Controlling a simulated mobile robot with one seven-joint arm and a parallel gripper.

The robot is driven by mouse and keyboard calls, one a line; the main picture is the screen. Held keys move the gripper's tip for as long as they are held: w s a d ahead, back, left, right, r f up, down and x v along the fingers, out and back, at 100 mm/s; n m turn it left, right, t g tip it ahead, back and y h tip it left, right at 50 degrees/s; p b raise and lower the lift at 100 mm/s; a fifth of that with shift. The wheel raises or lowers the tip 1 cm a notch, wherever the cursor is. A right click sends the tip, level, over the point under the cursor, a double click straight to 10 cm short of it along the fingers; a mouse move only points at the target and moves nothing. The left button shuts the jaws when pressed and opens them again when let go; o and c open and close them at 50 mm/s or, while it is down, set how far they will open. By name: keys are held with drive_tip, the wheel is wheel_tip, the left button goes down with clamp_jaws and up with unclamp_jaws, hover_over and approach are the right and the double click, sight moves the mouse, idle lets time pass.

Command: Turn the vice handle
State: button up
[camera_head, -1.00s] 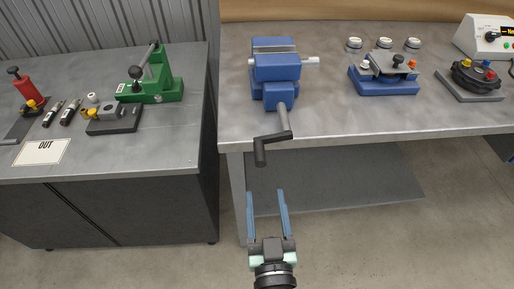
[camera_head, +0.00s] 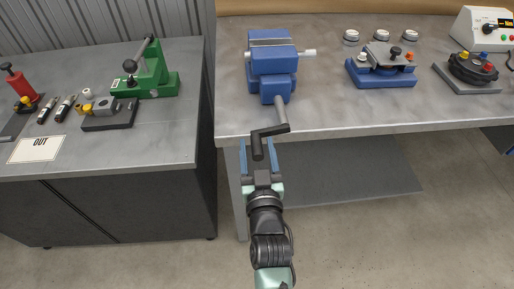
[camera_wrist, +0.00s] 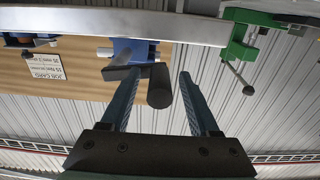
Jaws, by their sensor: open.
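The blue vice (camera_head: 272,72) stands at the left front of the right-hand bench. Its handle (camera_head: 270,131) is a dark crank on a grey shaft, hanging out past the front edge with its grip pointing down. My gripper (camera_head: 258,150) is open, with one finger on each side of the grip in the head view. In the wrist view the black grip (camera_wrist: 160,90) shows between my two fingers (camera_wrist: 163,75), nearer the left one. I cannot tell whether either finger touches it. The blue vice body (camera_wrist: 140,50) is partly hidden behind the crank.
A green press (camera_head: 155,75) and an OUT card (camera_head: 36,149) are on the left bench (camera_head: 170,140). Blue and black fixtures (camera_head: 382,70) sit farther right on the vice's bench (camera_head: 330,115). The bench's front edge and lower shelf (camera_head: 345,175) are close to my gripper.

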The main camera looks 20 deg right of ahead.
clamp_jaws()
idle(1.4)
